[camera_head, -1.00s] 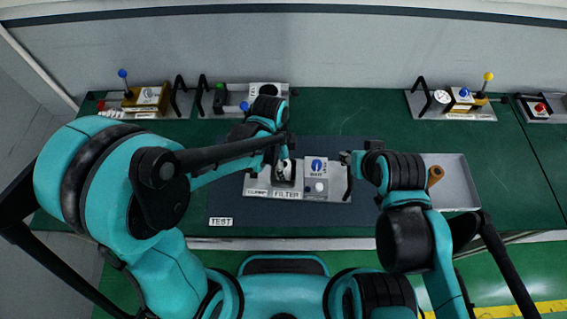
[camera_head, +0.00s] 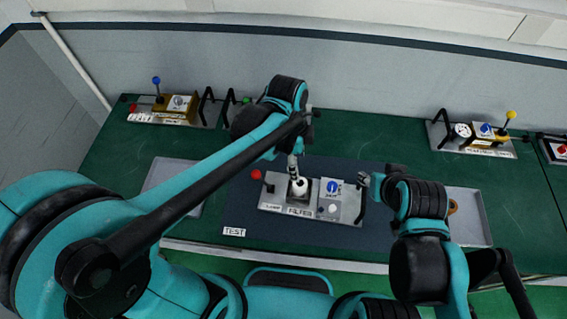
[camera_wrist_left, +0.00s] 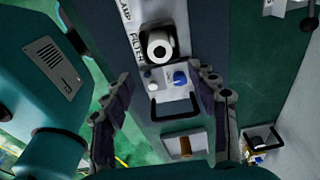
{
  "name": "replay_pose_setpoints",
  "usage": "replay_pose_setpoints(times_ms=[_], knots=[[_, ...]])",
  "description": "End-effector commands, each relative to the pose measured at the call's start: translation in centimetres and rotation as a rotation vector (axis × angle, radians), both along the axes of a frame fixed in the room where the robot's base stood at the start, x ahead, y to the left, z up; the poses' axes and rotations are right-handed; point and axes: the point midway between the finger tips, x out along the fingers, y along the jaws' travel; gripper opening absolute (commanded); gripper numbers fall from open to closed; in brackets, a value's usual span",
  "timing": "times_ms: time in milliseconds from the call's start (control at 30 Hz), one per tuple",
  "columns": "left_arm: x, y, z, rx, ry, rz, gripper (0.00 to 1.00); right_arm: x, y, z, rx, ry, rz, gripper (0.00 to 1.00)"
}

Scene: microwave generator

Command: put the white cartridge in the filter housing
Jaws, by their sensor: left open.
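The white cartridge (camera_head: 299,185) sits upright in the dark socket of the filter housing (camera_head: 285,206). The wrist view shows the cartridge (camera_wrist_left: 158,46) end-on, with a dark hole in its middle and the black socket around it. My left gripper (camera_head: 293,163) is just above and behind the cartridge in the head view. In the left wrist view my left gripper (camera_wrist_left: 165,98) has its fingers spread wide, with nothing between them. My right gripper (camera_head: 368,183) is beside the housing's black handle at the right; its jaw opening is too small to make out.
The housing panel carries a red-knobbed lever (camera_head: 257,175), a blue dial (camera_head: 332,187) and a black handle (camera_head: 361,206). A grey tray (camera_head: 468,222) lies to the right, partly behind my right arm. Other lever panels stand along the back. The mat near the TEST label is clear.

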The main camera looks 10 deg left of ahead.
Motion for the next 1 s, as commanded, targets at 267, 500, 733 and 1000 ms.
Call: replay_pose_setpoints(times_ms=[267, 500, 733, 1000], knots=[[-0.5, 2.7, 1.5, -0.014, -0.057, 0.225, 0.58, 0.0, 0.0, 0.0, 0.0, 0.0, 0.0, 0.4], [-2.8, 10.4, 4.1, -0.146, -0.239, 0.954, 0.58, 0.0, 0.0, 0.0, 0.0, 0.0, 0.0, 0.4], [-4.9, 15.2, 4.7, -0.338, -0.357, 1.468, 0.58, 0.0, 0.0, 0.0, 0.0, 0.0, 0.0, 0.4], [-5.3, 16.4, 4.8, -0.412, -0.385, 1.608, 0.58, 0.0, 0.0, 0.0, 0.0, 0.0, 0.0, 0.4]])
